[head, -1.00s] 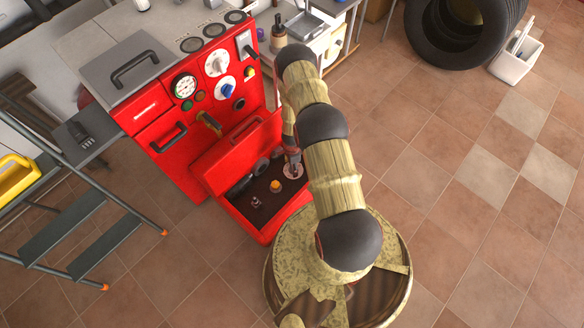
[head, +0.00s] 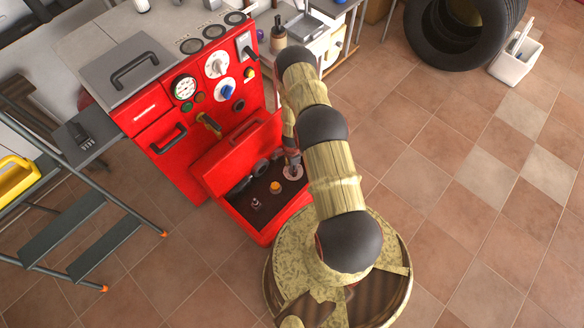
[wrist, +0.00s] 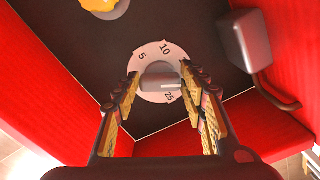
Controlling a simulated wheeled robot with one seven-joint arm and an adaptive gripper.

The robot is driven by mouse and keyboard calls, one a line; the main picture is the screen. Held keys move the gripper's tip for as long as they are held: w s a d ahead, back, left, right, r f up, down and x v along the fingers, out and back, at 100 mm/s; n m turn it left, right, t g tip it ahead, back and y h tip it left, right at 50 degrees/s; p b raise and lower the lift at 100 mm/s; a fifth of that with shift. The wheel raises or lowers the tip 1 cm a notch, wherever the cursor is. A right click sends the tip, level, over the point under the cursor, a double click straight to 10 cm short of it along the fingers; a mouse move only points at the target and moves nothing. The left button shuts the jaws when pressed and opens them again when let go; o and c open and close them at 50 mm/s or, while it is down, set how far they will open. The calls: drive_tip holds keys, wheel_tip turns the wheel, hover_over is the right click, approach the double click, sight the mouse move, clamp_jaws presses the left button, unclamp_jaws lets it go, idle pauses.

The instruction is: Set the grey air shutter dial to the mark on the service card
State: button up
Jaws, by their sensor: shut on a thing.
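The grey air shutter dial (wrist: 158,76) sits in the middle of the wrist view, on a round white scale (wrist: 150,57) with 5, 10 and 25 readable. A white line on the dial points to the right in that view, between the 10 and the 25. My gripper (wrist: 161,82) is shut on the dial, with one finger on each side. In the head view my gripper (head: 292,160) reaches down to the white scale (head: 292,173) inside the open red compartment. I cannot make out the service card in either view.
An orange-yellow knob (wrist: 104,4) lies near the dial, also in the head view (head: 275,187). A grey box with a bent pipe (wrist: 244,42) stands close on the right. Red walls (wrist: 292,65) enclose the dark panel. A stepladder (head: 70,230) stands at the left.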

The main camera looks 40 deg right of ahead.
drive_tip(key=shift+n, duration=0.3)
drive_tip(key=shift+c, duration=0.4)
drive_tip(key=n, duration=0.3)
drive_tip(key=shift+s, duration=0.1)
drive_tip(key=n, duration=0.4)
drive_tip(key=shift+s, duration=0.1)
drive_tip(key=n, duration=0.4)
drive_tip(key=shift+s, duration=0.1)
drive_tip(key=shift+s+d+n, duration=0.1)
drive_tip(key=shift+n, duration=1.8)
drive_tip(key=o, duration=1)
drive_tip(key=shift+o, duration=0.9)
